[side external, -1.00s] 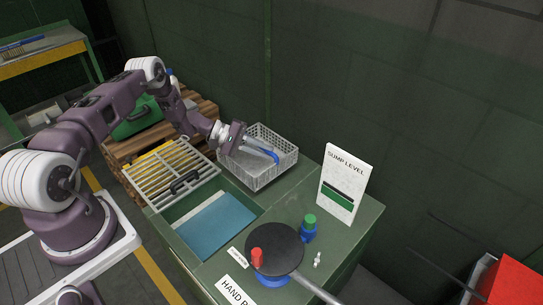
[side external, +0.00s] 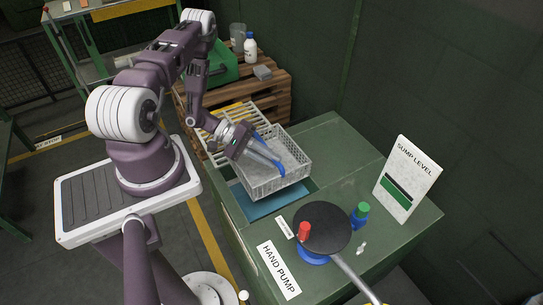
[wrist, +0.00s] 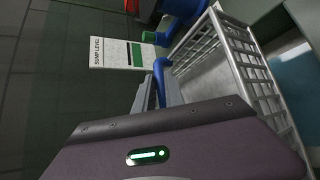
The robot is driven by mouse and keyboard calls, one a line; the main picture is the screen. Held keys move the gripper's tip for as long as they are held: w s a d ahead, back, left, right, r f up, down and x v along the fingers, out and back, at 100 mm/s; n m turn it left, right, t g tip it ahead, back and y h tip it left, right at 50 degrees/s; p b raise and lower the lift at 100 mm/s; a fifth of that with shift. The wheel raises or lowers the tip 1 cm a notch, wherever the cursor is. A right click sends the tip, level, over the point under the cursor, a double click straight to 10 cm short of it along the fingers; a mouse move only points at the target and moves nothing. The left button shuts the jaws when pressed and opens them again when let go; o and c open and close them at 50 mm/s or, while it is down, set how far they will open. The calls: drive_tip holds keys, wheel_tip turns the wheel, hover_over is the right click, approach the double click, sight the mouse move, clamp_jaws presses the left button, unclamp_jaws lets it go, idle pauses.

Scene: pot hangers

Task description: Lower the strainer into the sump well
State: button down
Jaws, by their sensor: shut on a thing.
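The strainer is a pale, wire-sided basket (side external: 283,185) with a blue grip (side external: 279,169). My gripper (side external: 268,156) is shut on the blue grip, at the near side of the basket. The basket is over the sump well, whose blue surface (side external: 262,206) shows below and in front of it. I cannot tell the gap between basket and well. In the wrist view the basket (wrist: 232,58) is right of my fingers (wrist: 160,92), the blue grip (wrist: 160,72) is between them, and the blue surface (wrist: 297,78) is at far right.
A slatted grate (side external: 230,118) lies behind the well. The white SUMP LEVEL sign (side external: 408,178) stands at right. The green bench top (side external: 322,150) behind the basket is clear.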

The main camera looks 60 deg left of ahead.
wheel_tip(320, 180, down, 16)
idle(1.1)
drive_tip(key=c, duration=1.3)
unclamp_jaws()
drive_tip(key=shift+c, duration=0.2)
